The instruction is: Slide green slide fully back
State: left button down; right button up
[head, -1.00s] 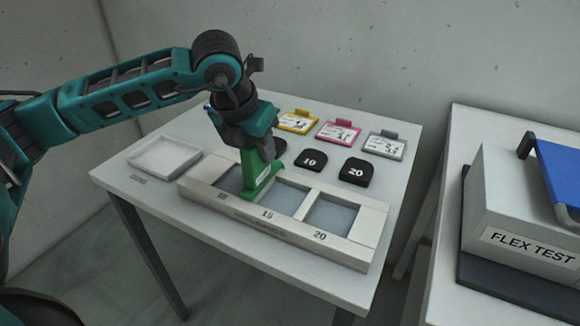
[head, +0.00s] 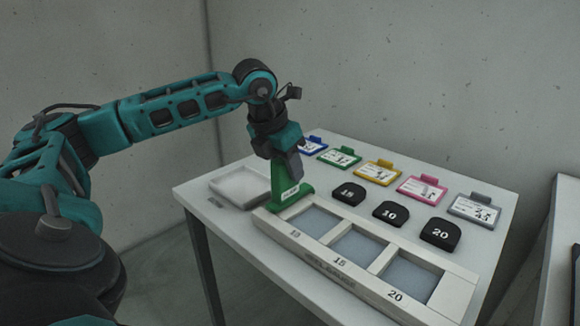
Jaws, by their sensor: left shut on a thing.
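The green slide (head: 288,186) stands upright at the left end of the pale tray frame (head: 453,299), beside the window marked 10. My left gripper (head: 284,160) is above it, shut on its upper part. The windows marked 10 (head: 315,222), 15 (head: 356,246) and 20 (head: 411,278) are all uncovered. The jaws partly hide the top of the slide. My right gripper is not in view.
A white shallow tray (head: 226,180) sits left of the slide. Three black numbered blocks (head: 391,214) lie behind the frame. Several coloured clip tags (head: 378,172) line the table's back. Another table edge shows at far right.

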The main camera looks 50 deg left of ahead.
pick_arm(q)
jog(key=c, duration=0.8)
grip_release()
jog(key=shift+a, duration=0.3)
jog(key=shift+c, duration=0.2)
jog(key=p+v, duration=0.2)
jog(key=v, duration=1.1)
jog(key=shift+p, duration=0.4)
jog(key=shift+s+f, duration=0.1)
